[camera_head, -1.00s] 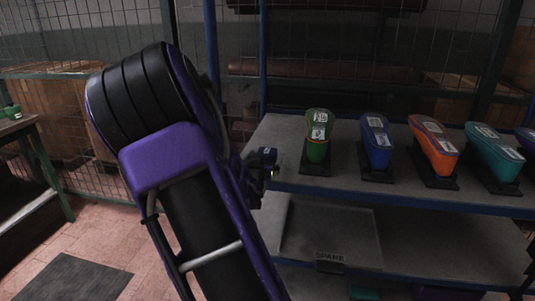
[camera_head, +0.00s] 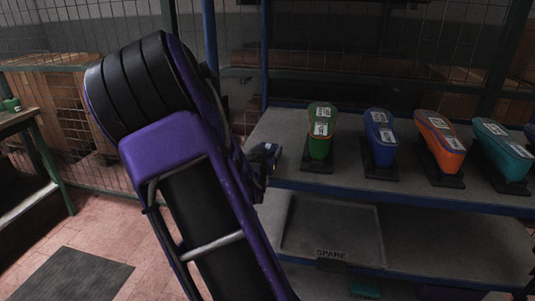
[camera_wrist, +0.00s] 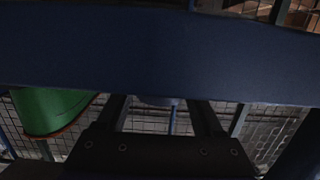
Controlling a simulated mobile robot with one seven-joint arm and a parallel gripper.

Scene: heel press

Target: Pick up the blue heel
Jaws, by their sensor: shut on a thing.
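A blue heel (camera_head: 381,138) with white labels stands on a dark base on the upper shelf, between the green heel (camera_head: 320,135) and the orange heel (camera_head: 438,140); nothing touches it. My gripper (camera_wrist: 162,112) is shut on a dark blue thing (camera_wrist: 160,55) that spans the wrist view and hides the fingertips. Too little of that thing shows to tell whether it is a heel. A green heel also shows at the left of the wrist view (camera_wrist: 50,108).
The shelf (camera_head: 430,195) has a blue front edge. A tray marked SPARE (camera_head: 335,225) lies below. Wire mesh stands behind.

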